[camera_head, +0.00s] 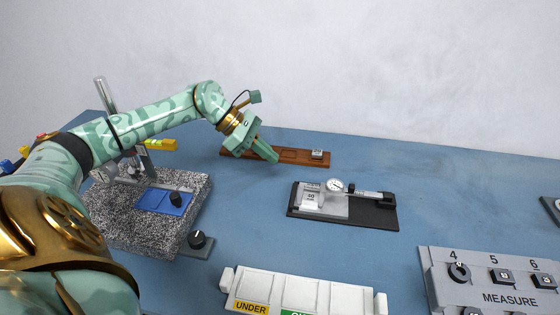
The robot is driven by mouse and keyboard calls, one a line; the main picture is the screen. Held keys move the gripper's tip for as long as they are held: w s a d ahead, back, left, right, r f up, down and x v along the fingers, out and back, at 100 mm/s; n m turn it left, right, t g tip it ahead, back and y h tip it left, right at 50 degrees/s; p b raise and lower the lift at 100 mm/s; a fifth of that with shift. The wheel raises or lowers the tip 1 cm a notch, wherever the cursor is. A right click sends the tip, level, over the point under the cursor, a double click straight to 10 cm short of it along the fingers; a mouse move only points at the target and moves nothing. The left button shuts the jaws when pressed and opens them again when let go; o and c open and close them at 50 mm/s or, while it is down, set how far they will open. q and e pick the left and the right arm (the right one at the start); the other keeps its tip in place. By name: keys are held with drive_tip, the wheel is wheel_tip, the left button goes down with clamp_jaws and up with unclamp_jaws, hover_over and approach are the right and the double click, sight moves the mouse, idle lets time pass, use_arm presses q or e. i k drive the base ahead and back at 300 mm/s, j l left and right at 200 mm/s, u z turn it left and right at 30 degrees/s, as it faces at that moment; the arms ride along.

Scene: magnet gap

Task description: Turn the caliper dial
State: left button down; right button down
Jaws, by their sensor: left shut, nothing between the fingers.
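The dial caliper (355,192) lies on a black base (372,216) right of the middle of the blue table. Its round white dial (335,185) faces up near the left part of the base, beside a small white card. My left gripper (271,158) is shut and empty. It is tilted down at the brown wooden strip, up and to the left of the caliper and apart from it. My right gripper is not in view.
The brown wooden strip (318,162) lies behind the caliper. A speckled granite block (130,228) with a stand is at left. A white bin (310,291) marked UNDER is in front, and a grey MEASURE panel (478,285) is at right. The table around the caliper is clear.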

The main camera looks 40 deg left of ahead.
sight(330, 187)
drive_tip(key=k+l, duration=0.55)
drive_tip(key=l, duration=0.15)
drive_tip(key=k+l, duration=0.6)
drive_tip(key=l, duration=0.15)
